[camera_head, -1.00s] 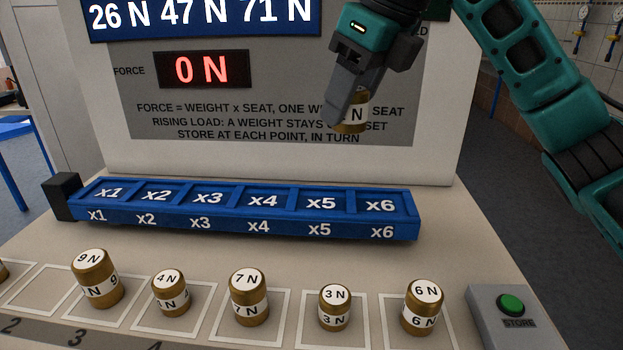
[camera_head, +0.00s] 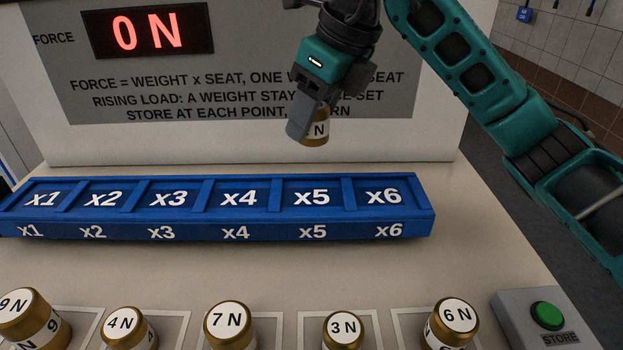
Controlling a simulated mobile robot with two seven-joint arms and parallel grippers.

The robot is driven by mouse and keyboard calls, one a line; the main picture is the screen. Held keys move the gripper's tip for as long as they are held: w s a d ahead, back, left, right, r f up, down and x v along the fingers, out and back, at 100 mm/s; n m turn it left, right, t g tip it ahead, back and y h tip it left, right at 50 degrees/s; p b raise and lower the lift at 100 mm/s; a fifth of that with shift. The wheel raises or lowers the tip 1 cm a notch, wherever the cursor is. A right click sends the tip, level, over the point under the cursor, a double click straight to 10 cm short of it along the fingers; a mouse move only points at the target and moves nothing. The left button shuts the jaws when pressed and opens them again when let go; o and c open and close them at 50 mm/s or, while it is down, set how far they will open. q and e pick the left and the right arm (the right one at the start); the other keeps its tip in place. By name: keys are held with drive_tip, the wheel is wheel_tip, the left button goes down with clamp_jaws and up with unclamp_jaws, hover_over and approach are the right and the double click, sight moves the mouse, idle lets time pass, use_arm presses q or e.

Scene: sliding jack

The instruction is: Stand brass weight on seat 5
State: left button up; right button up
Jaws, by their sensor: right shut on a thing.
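My right gripper (camera_head: 306,112) is shut on a brass weight (camera_head: 315,132) with a white label band, its number mostly hidden by the finger. It holds the weight upright in the air above and behind the blue seat rail (camera_head: 237,230). Seat 5 (camera_head: 312,197), marked x5, is an empty compartment in that rail, roughly below the held weight. The other seats are empty too. My left gripper is not in view.
Brass weights stand in front of the rail: 9 N (camera_head: 33,320), 4 N (camera_head: 128,328), 7 N (camera_head: 229,325), 3 N (camera_head: 343,330) and 6 N (camera_head: 452,322). A green STORE button (camera_head: 547,315) is at the right. The display (camera_head: 147,31) behind reads 0 N.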

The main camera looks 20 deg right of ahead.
wheel_tip(320, 180, down, 10)
drive_tip(key=shift+f+b, duration=0.1)
drive_tip(key=shift+b, duration=0.4)
drive_tip(key=o, duration=1.2)
drive_tip(key=shift+f, duration=0.1)
drive_tip(key=shift+r, duration=0.25)
drive_tip(key=p+v, duration=0.1)
drive_tip(key=v, duration=1)
drive_tip(key=shift+s+d+r, duration=0.15)
drive_tip(key=shift+d+r, duration=0.05)
drive_tip(key=shift+r, duration=0.1)
